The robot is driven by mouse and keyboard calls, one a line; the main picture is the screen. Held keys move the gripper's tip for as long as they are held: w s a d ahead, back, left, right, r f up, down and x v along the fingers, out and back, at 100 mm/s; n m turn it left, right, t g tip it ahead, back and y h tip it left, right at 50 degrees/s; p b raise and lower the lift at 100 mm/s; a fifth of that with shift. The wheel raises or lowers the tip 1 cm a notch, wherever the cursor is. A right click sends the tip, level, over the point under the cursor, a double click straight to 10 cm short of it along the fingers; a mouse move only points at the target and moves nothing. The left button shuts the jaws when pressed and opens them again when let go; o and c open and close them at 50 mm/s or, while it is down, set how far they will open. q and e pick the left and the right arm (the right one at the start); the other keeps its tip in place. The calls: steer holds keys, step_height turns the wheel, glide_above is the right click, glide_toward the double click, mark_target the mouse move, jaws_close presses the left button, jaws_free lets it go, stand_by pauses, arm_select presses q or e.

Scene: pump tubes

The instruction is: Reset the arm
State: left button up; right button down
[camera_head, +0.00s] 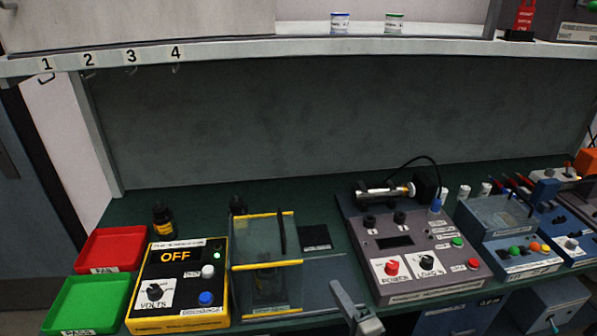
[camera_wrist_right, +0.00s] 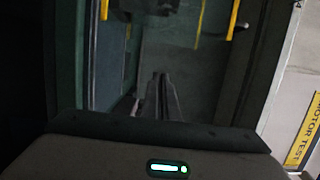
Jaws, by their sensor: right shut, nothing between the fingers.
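My right gripper (camera_head: 337,286) shows at the bottom of the head view, in front of the bench between the clear box and the grey control unit. In the right wrist view its two fingers (camera_wrist_right: 160,78) are together with nothing between them. My left gripper is in neither view. No tube is held.
A clear box with yellow edges (camera_head: 267,265) and a yellow power supply reading OFF (camera_head: 180,256) stand to the left. A grey control unit (camera_head: 395,242) stands to the right. Red (camera_head: 112,235) and green (camera_head: 92,287) trays sit at far left. A shelf (camera_head: 300,47) runs above.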

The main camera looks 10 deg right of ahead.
steer(key=s+a+f+n+g, duration=0.1)
steer(key=s+f+n+g, duration=0.3)
steer(key=s+n, duration=0.3)
steer(key=s+a+f+n+g, duration=0.1)
steer(key=s+f+n+g, duration=0.35)
steer(key=s, duration=0.45)
steer(key=s+d+f+n+g+h, duration=0.1)
steer(key=s+d+n+g+h, duration=0.2)
steer(key=s, duration=0.5)
steer(key=s+d+f+n+g+h, duration=0.2)
steer(key=s+d, duration=0.4)
steer(key=s, duration=0.2)
step_height(320, 180, down, 31)
steer(key=s+g+b, duration=0.2)
steer(key=s+d+f+b, duration=0.1)
steer(key=s+d+f, duration=0.2)
steer(key=s+f, duration=1.4)
steer(key=shift+f+n+g, duration=0.3)
steer(key=shift+n+g, duration=0.05)
steer(key=shift+g, duration=0.1)
steer(key=shift+s, duration=0.1)
